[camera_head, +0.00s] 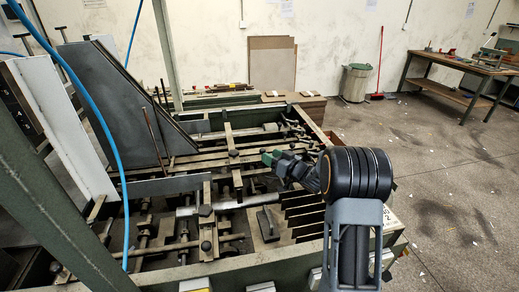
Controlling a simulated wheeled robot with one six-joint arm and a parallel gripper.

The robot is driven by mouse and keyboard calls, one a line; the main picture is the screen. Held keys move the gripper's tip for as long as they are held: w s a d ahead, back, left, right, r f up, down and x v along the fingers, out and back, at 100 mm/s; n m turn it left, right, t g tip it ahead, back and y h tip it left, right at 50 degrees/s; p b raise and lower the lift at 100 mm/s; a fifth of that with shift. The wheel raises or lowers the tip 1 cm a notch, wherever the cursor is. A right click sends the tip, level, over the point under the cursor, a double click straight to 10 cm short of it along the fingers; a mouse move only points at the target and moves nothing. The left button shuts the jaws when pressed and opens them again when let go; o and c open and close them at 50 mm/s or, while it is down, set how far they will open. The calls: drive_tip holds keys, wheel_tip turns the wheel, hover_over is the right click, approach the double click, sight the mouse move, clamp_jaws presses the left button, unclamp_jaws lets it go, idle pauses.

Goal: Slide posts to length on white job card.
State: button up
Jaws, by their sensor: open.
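The feeder (262,258) is a green-framed machine filling the left and middle, with steel bars and brown slotted strips across its bed. Post-like pieces with dark round knobs stand on it, one on the middle strip (206,210) and one farther back (233,153). A white card (390,217) with dark figures, partly hidden by my arm, is on the right front corner; the figures are too small to read surely. My gripper (268,158), with green at its tip, reaches left over the bed near the back post. It is open; I cannot tell whether it touches anything.
A tilted dark plate (110,100) and a blue hose (108,130) stand at left. Stacked boards (228,98) lie behind the feeder. A bin (355,83), a red broom (377,95) and a workbench (460,68) are at the back right. The right floor is mostly clear.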

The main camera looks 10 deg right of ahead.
drive_tip(key=p+x, duration=0.1)
drive_tip(key=x, duration=0.5)
drive_tip(key=shift+a+r, duration=0.15)
drive_tip(key=shift+a, duration=0.1)
drive_tip(key=shift+w, duration=0.1)
drive_tip(key=shift+c, duration=0.5)
clamp_jaws()
